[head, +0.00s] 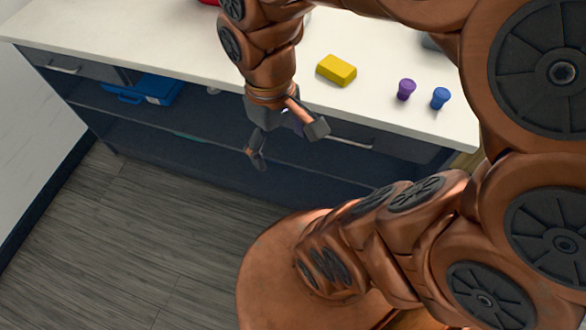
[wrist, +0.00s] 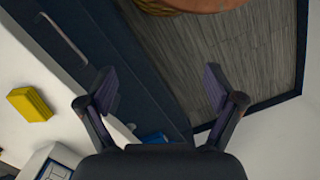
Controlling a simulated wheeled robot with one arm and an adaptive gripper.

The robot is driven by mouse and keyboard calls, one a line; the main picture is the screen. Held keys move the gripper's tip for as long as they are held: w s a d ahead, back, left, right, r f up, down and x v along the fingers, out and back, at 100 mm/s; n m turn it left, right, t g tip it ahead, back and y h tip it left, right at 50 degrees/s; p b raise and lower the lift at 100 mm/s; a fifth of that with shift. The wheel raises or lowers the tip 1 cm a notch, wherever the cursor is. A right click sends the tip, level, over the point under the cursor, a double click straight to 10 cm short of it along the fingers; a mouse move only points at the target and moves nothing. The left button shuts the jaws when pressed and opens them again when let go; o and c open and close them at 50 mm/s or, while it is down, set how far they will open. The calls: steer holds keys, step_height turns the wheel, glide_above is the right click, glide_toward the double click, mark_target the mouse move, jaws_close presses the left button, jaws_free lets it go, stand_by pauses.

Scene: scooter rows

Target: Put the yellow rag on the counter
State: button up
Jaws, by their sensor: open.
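The yellow rag (head: 336,70) looks like a small thick block and lies on the white counter (head: 380,60), near its front edge. It also shows at the left in the wrist view (wrist: 30,104). My gripper (head: 287,143) is open and empty, with its fingers apart, in front of the counter's front edge. It is to the left of the rag in the head view and apart from it.
A purple cup-like item (head: 406,89) and a blue one (head: 440,97) stand right of the rag. A blue case (head: 150,89) sits on the shelf under the counter. A red item (head: 208,2) is partly visible at the top. The wood-look floor (head: 110,240) is clear at left.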

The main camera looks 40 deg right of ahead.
steer(key=shift+m, duration=0.8)
steer(key=s, duration=0.1)
steer(key=s+f, duration=0.1)
steer(key=s, duration=0.1)
steer(key=s+a+f, duration=0.1)
steer(key=s, duration=0.1)
steer(key=shift+f, duration=0.1)
